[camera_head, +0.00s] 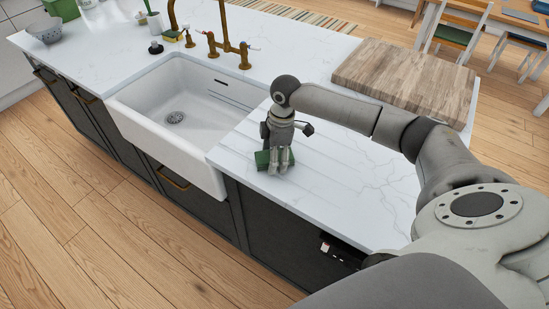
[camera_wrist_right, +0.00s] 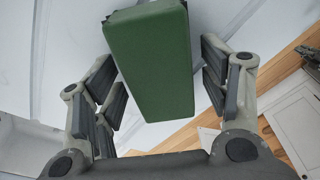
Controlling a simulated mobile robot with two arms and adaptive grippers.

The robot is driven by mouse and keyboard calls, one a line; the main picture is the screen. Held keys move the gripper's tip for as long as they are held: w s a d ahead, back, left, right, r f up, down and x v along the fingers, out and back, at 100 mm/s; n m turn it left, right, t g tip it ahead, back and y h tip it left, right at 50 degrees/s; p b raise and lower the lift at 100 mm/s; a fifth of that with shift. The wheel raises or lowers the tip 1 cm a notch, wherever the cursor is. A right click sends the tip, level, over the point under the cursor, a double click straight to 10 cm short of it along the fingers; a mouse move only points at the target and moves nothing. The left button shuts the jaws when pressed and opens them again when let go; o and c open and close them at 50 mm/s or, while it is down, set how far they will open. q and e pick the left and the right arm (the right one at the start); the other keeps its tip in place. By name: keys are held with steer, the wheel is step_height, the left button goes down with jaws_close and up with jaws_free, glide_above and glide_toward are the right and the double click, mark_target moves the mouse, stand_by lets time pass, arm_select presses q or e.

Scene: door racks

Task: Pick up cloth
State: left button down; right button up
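A green block-shaped item (camera_head: 263,158), perhaps the folded cloth, is on the white countertop near its front edge, right of the sink. My right gripper (camera_head: 279,168) points down at it and hides part of it. In the right wrist view the green item (camera_wrist_right: 150,62) shows between the spread fingers of my right gripper (camera_wrist_right: 160,95), with a clear gap on its right side. The right gripper is open. My left gripper is not in view.
The white sink (camera_head: 180,115) lies left of my right gripper, with a brass faucet (camera_head: 232,45) behind it. A wooden board (camera_head: 405,75) is on the counter at the back right. A grey bowl (camera_head: 45,31) stands at the far left. The counter around the green item is clear.

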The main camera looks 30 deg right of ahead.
steer(key=c, duration=0.9)
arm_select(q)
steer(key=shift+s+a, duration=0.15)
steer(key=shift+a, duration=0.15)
arm_select(e)
steer(key=shift+o, duration=0.2)
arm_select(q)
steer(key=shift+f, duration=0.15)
arm_select(e)
steer(key=shift+r, duration=0.15)
